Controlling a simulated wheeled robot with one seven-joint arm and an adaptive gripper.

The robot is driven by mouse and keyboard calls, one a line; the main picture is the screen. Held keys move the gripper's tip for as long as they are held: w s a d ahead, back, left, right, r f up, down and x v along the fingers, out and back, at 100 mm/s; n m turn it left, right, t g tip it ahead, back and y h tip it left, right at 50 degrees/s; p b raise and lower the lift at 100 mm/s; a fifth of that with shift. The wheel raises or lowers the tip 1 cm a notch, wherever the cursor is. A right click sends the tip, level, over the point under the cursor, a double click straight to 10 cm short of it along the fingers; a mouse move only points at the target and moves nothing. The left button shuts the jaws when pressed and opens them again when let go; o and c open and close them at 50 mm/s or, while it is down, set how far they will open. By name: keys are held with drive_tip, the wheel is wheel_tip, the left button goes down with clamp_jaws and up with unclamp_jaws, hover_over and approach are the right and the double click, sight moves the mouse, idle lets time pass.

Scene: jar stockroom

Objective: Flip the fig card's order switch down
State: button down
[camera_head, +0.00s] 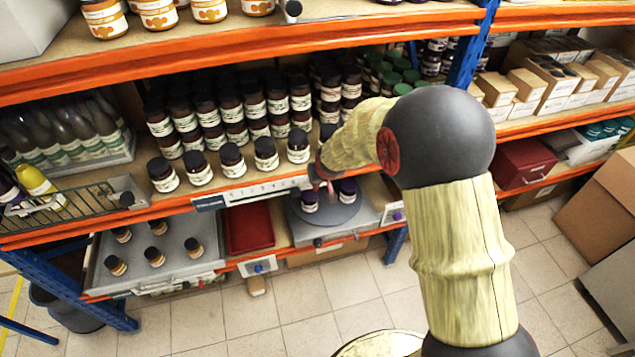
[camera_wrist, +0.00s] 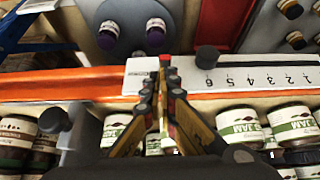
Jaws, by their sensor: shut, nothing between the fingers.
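My gripper (camera_head: 325,184) is shut and empty at the orange front edge of the middle shelf. In the wrist view, my gripper (camera_wrist: 166,68) has its fingertips together beside a white card-like plate (camera_wrist: 140,76) on that edge; I cannot tell whether they touch it. Its print is too small to read, and my fingers hide part of it. In the head view, a small card with a purple picture (camera_head: 397,215) is on the lower shelf edge, right of the turntable. A card with a blue mark (camera_head: 259,266) is further left. I cannot make out which is the fig card, nor its switch position.
A numbered white strip (camera_head: 255,190) runs along the middle shelf edge; its black knob (camera_wrist: 207,57) is close to my fingers. Dark jars (camera_head: 232,160) stand just behind. Below, a grey turntable (camera_head: 345,213) holds purple-lidded jars (camera_head: 309,200), beside a red tray (camera_head: 249,228).

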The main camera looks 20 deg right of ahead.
drive_tip(key=t+b, duration=0.2)
drive_tip(key=b, duration=0.5)
drive_tip(key=s+f+t+b, duration=0.1)
drive_tip(key=t+b, duration=0.1)
drive_tip(key=b, duration=0.4)
drive_tip(key=shift+s+f+b, duration=0.15)
drive_tip(key=shift+b, duration=0.25)
drive_tip(key=shift+w+r, duration=0.25)
drive_tip(key=shift+w, duration=0.5)
drive_tip(key=shift+r, duration=0.1)
